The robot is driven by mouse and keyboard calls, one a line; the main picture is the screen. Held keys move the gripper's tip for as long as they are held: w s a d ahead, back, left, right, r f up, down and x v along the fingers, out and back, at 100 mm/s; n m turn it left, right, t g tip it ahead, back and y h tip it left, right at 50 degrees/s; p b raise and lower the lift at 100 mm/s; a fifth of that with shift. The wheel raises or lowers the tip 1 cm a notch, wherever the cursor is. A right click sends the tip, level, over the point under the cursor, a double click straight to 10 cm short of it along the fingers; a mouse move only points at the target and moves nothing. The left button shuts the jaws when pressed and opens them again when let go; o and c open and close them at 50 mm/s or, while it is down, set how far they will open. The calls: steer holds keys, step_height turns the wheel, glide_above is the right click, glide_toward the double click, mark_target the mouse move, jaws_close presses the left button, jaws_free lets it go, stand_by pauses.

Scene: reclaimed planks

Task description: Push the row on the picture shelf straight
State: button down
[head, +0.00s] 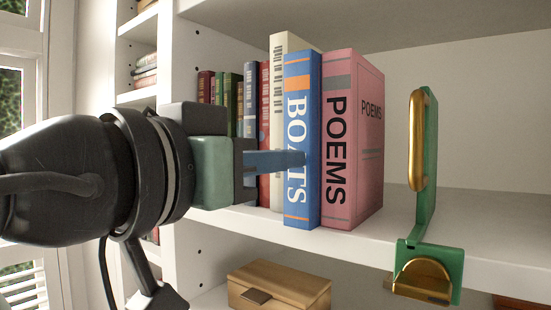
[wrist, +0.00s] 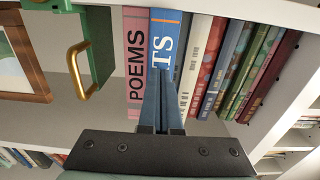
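A row of books stands on the white shelf (head: 390,215). The pink POEMS book (head: 340,150) is at its right end in the head view. The blue BOATS book (head: 301,85) is beside it, then a tall cream book (head: 283,60), a red book (head: 264,110) and several darker ones. My gripper (head: 303,158) points at the BOATS spine, its fingers together with nothing between them. In the wrist view the fingertips (wrist: 160,72) cover the lower BOATS spine (wrist: 165,35); I cannot tell whether they touch. POEMS (wrist: 137,60) shows clear of them. Several books in the wrist view's right half lean.
A green panel with a gold handle (head: 416,140) stands right of POEMS, a gap between, with a green and gold piece at the shelf edge. A wooden box (head: 280,285) sits on the shelf below. The wrist view shows a wooden picture frame (wrist: 28,60) beyond the panel.

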steer(key=shift+w+d, duration=0.1)
steer(key=shift+w, duration=0.05)
steer(key=shift+w+d, duration=0.25)
steer(key=shift+w, duration=0.05)
steer(key=shift+x, duration=1.45)
steer(key=shift+s+a, duration=0.1)
steer(key=v, duration=0.3)
steer(key=shift+s+a+b, duration=0.2)
steer(key=shift+s+b, duration=0.1)
steer(key=shift+s, duration=0.05)
